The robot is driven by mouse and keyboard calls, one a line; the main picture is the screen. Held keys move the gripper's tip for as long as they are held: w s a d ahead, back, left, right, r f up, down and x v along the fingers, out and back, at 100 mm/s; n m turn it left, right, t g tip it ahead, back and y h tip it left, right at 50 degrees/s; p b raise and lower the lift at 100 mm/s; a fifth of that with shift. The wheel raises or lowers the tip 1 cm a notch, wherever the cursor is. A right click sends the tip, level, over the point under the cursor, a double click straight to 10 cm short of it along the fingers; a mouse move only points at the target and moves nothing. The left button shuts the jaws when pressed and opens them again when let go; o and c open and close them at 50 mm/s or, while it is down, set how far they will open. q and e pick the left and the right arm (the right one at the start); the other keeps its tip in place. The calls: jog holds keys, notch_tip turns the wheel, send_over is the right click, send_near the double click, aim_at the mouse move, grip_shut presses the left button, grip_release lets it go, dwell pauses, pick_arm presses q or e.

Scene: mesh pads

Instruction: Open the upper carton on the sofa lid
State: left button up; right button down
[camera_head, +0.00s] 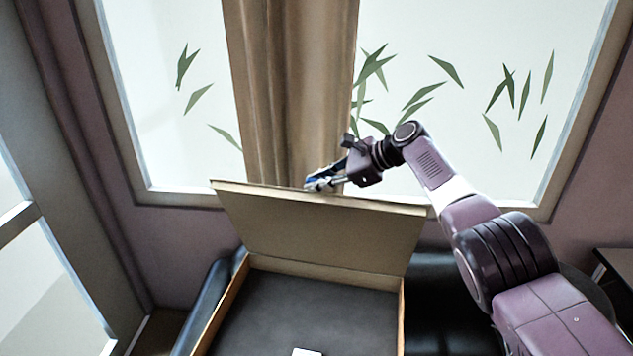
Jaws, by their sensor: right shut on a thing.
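The carton (399,312) is a brown box on a black sofa (443,290). Its lid (310,232) stands up, hinged along the far edge, with its inner face toward me. The inside of the carton shows a dark grey floor with a small white item at the bottom edge of the picture. My right gripper (311,184) is at the lid's upper edge, shut on the lid. Its far finger is partly hidden behind the lid's edge. My left gripper is not in view.
Behind the sofa are a window (500,100) with leaf shapes and a brown curtain (275,90), close behind the lid. A dark table (617,268) stands at the right edge. Another window frame rises at the left.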

jog(key=c, duration=2.1)
grip_release()
jog(key=shift+d+f, duration=0.15)
jog(key=shift+f, duration=0.05)
jog(key=shift+o, duration=0.7)
jog(key=shift+w, duration=0.1)
jog(key=shift+r, duration=0.25)
jog(key=shift+v, duration=0.9)
jog(key=v, duration=1)
jog(key=shift+f, duration=0.15)
jog(key=shift+d, duration=0.1)
